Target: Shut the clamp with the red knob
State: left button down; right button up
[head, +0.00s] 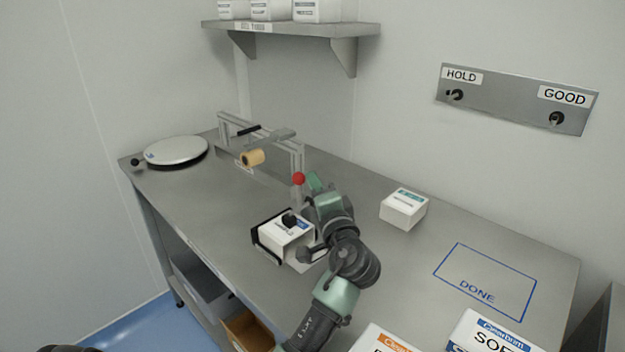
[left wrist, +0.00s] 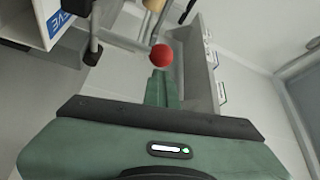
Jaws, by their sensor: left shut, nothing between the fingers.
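The red knob (head: 298,179) is a small ball beside the right post of a metal frame on the bench. It also shows in the left wrist view (left wrist: 162,55), just beyond my fingertips. The clamp body is mostly hidden, and I cannot tell its lever's position. My left gripper (head: 313,181) is shut and empty, with its green fingertips close to the right of the knob. In the left wrist view its shut fingers (left wrist: 161,88) point at the knob; I cannot tell whether they touch it. My right gripper is not in view.
A white box (head: 281,238) with a black knob above it sits in a black holder left of my arm. The metal frame (head: 226,128) holds a tan roll (head: 252,158). Another white box (head: 403,209) stands right. The outlined DONE area (head: 487,275) is empty.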

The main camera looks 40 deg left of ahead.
pick_arm(q)
jog(key=b+v, duration=0.1)
jog(key=v, duration=0.5)
jog(key=shift+s+r, duration=0.1)
jog(key=shift+r, duration=0.1)
